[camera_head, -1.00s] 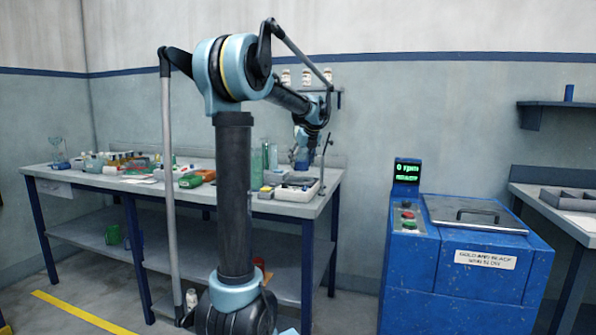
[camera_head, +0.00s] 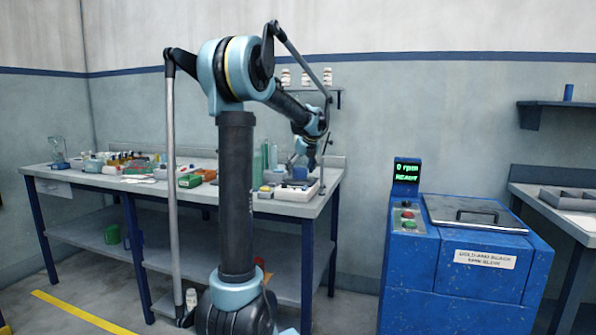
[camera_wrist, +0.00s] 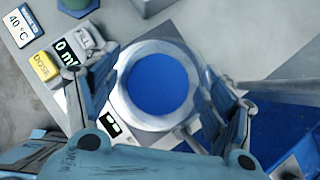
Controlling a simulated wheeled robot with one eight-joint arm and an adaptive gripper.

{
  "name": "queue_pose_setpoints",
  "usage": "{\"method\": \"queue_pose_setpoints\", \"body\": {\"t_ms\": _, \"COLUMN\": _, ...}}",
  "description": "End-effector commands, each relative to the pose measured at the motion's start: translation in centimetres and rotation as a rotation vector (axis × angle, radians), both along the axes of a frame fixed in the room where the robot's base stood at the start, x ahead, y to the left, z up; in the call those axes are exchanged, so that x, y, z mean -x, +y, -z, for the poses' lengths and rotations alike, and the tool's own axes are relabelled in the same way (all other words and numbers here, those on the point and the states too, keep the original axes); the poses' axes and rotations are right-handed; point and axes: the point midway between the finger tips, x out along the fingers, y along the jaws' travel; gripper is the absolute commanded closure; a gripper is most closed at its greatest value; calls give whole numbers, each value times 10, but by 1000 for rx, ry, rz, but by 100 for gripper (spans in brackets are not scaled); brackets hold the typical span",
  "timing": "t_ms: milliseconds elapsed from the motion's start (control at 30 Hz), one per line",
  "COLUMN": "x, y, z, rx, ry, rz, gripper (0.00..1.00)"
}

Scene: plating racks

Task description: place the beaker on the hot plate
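The beaker shows in the wrist view as a round patch of blue liquid (camera_wrist: 158,84), seen from above. It lies inside a pale grey ring that looks like the top of the hot plate (camera_wrist: 150,48), though glass and plate are hard to tell apart. A small dark display sits below left of the ring. My gripper (camera_wrist: 160,92) has its fingers spread on either side of the ring, with gaps visible. In the head view the blue beaker (camera_head: 300,173) is low over the bench's right end, just below my gripper (camera_head: 299,163).
A white tray (camera_head: 297,194) is at the bench's front right edge. Green bottles (camera_head: 266,158) stand close left of my gripper. A blue machine (camera_head: 465,265) stands right.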

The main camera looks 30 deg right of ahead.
Motion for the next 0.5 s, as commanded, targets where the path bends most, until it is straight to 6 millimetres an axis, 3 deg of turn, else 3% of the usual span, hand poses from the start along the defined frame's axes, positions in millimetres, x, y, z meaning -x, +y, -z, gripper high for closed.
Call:
{"method": "queue_pose_setpoints", "body": {"t_ms": 333, "x": 0, "y": 0, "z": -3, "rx": 0, "ry": 0, "rz": 0, "gripper": 23}}
{"method": "queue_pose_setpoints", "body": {"t_ms": 500, "x": 10, "y": 1, "z": -18, "rx": 0, "ry": 0, "rz": 1, "gripper": 23}}
